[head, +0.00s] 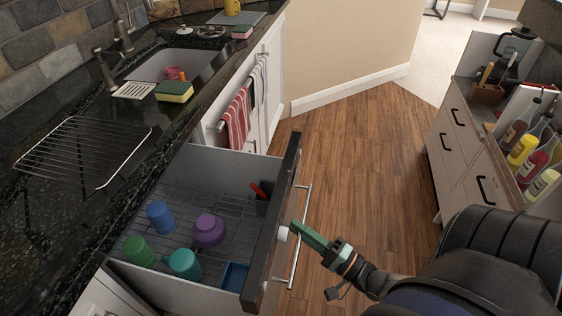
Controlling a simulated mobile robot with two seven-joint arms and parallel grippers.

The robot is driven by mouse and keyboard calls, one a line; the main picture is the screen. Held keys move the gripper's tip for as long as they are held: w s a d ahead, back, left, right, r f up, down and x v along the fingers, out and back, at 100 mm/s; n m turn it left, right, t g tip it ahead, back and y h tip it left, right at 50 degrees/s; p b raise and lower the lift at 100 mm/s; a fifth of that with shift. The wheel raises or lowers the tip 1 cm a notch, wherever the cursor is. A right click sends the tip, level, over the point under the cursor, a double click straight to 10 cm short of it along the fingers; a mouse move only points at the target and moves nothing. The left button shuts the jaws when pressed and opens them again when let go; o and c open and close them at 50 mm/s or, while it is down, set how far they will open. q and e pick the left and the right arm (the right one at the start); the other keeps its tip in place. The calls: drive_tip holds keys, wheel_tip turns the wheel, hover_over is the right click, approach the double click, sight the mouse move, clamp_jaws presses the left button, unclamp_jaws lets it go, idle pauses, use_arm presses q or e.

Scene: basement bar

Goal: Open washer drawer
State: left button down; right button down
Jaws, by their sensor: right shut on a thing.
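The washer drawer (272,225) is pulled out from under the dark counter at the left, with its inside showing. A wire rack inside holds a blue cup (160,217), a purple cup (208,230), a green cup (139,251) and a teal mug (185,264). A metal bar handle (304,205) runs along the drawer's dark front. My right gripper (295,231) reaches in from the lower right with its green fingers across the bar, shut on the handle. The fingers' far side is partly hidden. My left gripper is out of view.
A white cabinet (455,140) with bottles stands at the right. Wooden floor (365,150) is clear between.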

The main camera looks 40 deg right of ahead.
drive_tip(key=shift+s+d, duration=1.15)
drive_tip(key=shift+s, duration=0.3)
drive_tip(key=c, duration=0.9)
unclamp_jaws()
drive_tip(key=shift+s, duration=0.1)
drive_tip(key=v, duration=1.2)
drive_tip(key=shift+s+b, duration=0.1)
drive_tip(key=shift+b, duration=0.3)
